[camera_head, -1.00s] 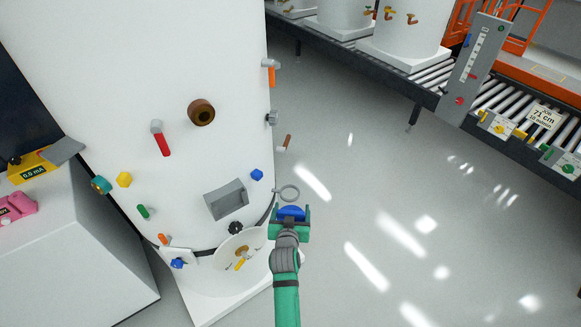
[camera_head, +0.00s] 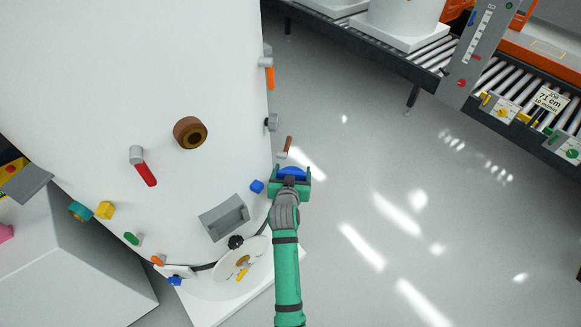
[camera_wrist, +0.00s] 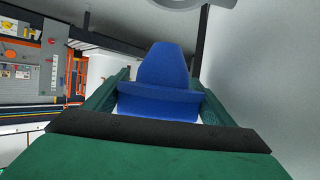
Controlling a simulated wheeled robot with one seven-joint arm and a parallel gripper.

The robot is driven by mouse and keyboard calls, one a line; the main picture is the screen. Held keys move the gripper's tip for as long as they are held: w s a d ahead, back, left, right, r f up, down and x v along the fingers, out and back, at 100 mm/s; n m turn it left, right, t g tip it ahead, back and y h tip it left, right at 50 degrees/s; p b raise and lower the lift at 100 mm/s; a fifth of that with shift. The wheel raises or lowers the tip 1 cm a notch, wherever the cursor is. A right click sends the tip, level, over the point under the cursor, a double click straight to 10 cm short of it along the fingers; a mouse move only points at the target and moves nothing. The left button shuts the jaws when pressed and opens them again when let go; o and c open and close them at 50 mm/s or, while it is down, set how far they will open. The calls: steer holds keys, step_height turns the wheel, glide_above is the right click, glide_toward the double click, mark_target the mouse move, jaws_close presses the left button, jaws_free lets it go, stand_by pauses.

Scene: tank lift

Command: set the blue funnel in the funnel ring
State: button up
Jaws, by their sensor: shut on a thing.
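My gripper (camera_head: 290,179) is shut on the blue funnel (camera_head: 291,172) beside the right side of the big white tank. The funnel (camera_wrist: 163,70) fills the space between the two green fingers in the wrist view. The funnel ring does not show in the head view, where my gripper and arm cover the place beside the tank. A pale grey curved piece (camera_wrist: 208,4), seemingly the ring, is cut off by the top edge of the wrist view, beyond the funnel. I cannot tell the gap between them.
The white tank (camera_head: 95,80) carries a brown port (camera_head: 190,132), a red-handled valve (camera_head: 143,168), a grey box (camera_head: 224,217) and a blue knob (camera_head: 257,186) close to my gripper. A brown-handled piece (camera_head: 286,146) sits just above it. Open floor (camera_head: 390,180) lies to the right, before a roller conveyor (camera_head: 400,55).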

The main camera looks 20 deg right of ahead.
steer(key=shift+s+a, duration=0.1)
steer(key=shift+f, duration=2.7)
steer(key=shift+f, duration=2.75)
steer(key=o, duration=1.1)
steer(key=shift+o, duration=0.2)
steer(key=shift+a, duration=0.1)
steer(key=v, duration=1)
steer(key=shift+s+r, duration=0.2)
steer(key=shift+s, duration=0.2)
